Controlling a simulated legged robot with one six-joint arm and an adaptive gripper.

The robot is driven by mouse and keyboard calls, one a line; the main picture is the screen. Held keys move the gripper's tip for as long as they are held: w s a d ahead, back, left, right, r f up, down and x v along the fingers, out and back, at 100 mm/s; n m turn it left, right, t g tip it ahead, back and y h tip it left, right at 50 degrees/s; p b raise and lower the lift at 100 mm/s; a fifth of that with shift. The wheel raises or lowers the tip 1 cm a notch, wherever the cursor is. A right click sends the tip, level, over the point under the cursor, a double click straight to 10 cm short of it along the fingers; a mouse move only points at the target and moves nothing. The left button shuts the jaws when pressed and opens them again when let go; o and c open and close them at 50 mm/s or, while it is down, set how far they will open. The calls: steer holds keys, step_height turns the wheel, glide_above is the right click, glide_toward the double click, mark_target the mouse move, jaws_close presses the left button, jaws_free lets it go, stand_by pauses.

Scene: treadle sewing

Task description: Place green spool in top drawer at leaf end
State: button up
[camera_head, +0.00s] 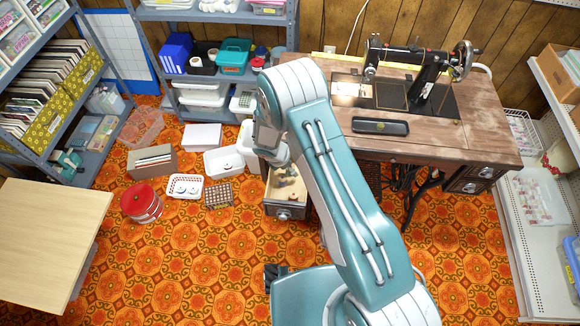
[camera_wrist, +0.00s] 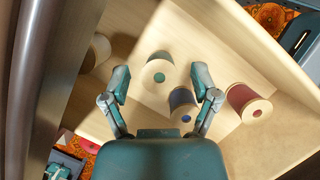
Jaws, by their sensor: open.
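In the wrist view, a pale spool with a green dot on its end (camera_wrist: 159,72) lies in an open wooden drawer (camera_wrist: 223,40), between my gripper's spread fingers (camera_wrist: 161,76). I take it as the green spool; its thread is barely visible. My gripper is open and shows no hold on anything. A dark blue spool (camera_wrist: 181,100) lies close by the right finger, and a red spool (camera_wrist: 246,102) farther right. In the head view the pulled-out drawer (camera_head: 286,213) is at the left of the sewing table; my arm hides part of it.
The wooden sewing table (camera_head: 440,140) carries a black sewing machine (camera_head: 425,72) and a dark oblong case (camera_head: 380,126). Drawers (camera_head: 470,180) at its right end look shut. A pale spool (camera_wrist: 98,52) lies at the drawer's left. Baskets and a red bucket (camera_head: 141,203) stand on the floor.

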steer(key=v, duration=1.1)
steer(key=s+d+r+m+y, duration=0.1)
steer(key=s+d+r+m, duration=0.2)
steer(key=r, duration=0.5)
steer(key=s+d+r+m+t, duration=0.1)
steer(key=d+r+m, duration=0.35)
steer(key=r, duration=0.45)
steer(key=s+d+r+m+y, duration=0.1)
steer(key=s+d+r+m, duration=0.25)
steer(key=r, duration=0.45)
steer(key=s+d+r+m+t+y, duration=0.1)
steer(key=s+d+r+m, duration=0.1)
steer(key=s+r+m, duration=0.3)
steer(key=s+d+r+m+t+y, duration=0.1)
steer(key=s+r+m, duration=0.4)
steer(key=s, duration=0.7)
steer(key=shift+d+r+m+t, duration=0.2)
steer(key=shift+d+m+t, duration=0.3)
steer(key=shift+m, duration=0.5)
